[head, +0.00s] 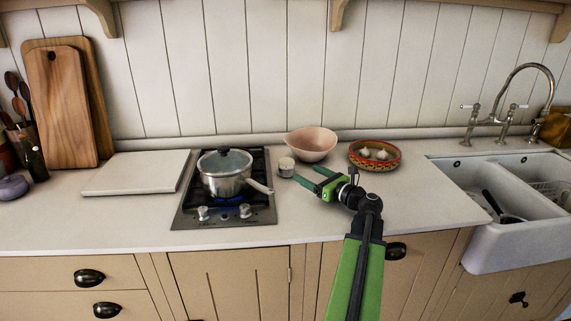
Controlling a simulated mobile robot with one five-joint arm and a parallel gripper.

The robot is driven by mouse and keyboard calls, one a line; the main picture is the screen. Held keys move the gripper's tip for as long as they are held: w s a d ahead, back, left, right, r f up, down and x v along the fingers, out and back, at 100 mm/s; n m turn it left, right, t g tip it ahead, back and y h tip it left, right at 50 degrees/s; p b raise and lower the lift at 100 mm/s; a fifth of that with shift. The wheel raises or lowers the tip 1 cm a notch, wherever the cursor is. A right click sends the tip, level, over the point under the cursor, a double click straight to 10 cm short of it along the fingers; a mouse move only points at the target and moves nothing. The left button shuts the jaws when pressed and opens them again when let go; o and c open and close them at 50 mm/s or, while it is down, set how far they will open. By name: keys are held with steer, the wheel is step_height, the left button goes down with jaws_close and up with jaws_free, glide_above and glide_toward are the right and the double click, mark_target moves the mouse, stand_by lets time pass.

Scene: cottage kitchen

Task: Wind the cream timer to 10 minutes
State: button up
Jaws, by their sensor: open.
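The cream timer (286,167) is a small round, pale thing standing on the white counter, just right of the hob. Its dial markings are too small to read. My gripper (303,174) is open and points left toward the timer, its two green fingers apart. The fingertips are close to the timer's right side. I cannot tell whether they touch it or reach around it.
A lidded steel pot (226,182) stands on the hob (190,207) over a blue flame, its handle pointing toward the timer. A pink bowl (311,144) is behind the timer. A patterned dish (375,167) with garlic is right, then a double sink (476,236).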

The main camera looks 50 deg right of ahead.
mark_target(286, 162)
steer(key=w, duration=1.2)
steer(key=shift+w+d, duration=0.3)
steer(key=shift+d, duration=0.1)
